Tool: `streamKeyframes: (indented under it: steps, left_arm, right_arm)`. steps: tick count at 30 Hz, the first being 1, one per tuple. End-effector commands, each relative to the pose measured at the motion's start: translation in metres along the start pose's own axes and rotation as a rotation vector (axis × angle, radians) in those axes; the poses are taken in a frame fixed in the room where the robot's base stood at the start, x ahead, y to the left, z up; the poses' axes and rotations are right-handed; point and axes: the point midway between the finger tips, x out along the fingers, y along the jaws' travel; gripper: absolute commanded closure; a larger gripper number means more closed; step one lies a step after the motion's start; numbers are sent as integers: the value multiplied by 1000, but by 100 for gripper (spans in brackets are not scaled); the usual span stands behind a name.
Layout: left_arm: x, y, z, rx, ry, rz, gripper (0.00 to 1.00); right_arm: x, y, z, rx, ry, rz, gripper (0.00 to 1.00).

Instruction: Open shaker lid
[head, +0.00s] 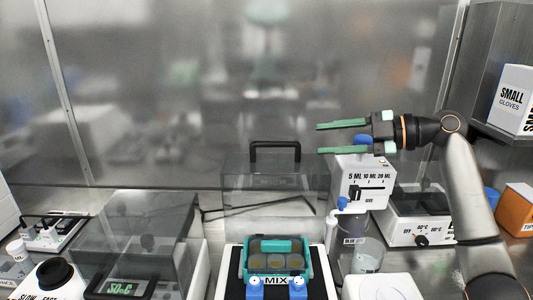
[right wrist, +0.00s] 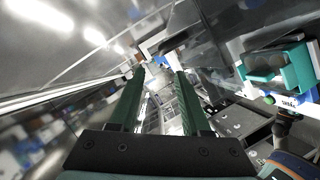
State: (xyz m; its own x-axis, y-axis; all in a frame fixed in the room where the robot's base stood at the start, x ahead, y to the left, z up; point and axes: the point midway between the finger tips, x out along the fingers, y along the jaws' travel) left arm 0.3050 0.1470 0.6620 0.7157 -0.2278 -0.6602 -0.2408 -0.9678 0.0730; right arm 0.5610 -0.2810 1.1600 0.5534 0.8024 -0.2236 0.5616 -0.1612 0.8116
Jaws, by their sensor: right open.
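The teal rack (right wrist: 280,68) shows at the right there. My left gripper is not in view.
A white dispenser (head: 364,180) stands below and behind my right gripper. A glass beaker (head: 366,256) is right of the shaker. A smoky clear box (head: 146,235) is on the left. A glove box (head: 512,98) sits on the right shelf.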

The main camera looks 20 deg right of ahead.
Motion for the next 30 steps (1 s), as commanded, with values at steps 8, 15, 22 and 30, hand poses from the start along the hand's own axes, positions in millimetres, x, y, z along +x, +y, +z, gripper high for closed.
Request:
streamKeyframes:
  steps: [8,15,22,30]
  left_arm:
    - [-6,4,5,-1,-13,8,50]
    - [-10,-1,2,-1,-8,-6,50]
    - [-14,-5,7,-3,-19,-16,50]
    - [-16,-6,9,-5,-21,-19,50]
  right_arm:
    - [24,-1,0,1,3,-1,53]
    - [74,0,-1,2,4,0,53]
    - [111,-1,0,2,1,0,53]
    - [126,-2,1,1,-1,1,53]
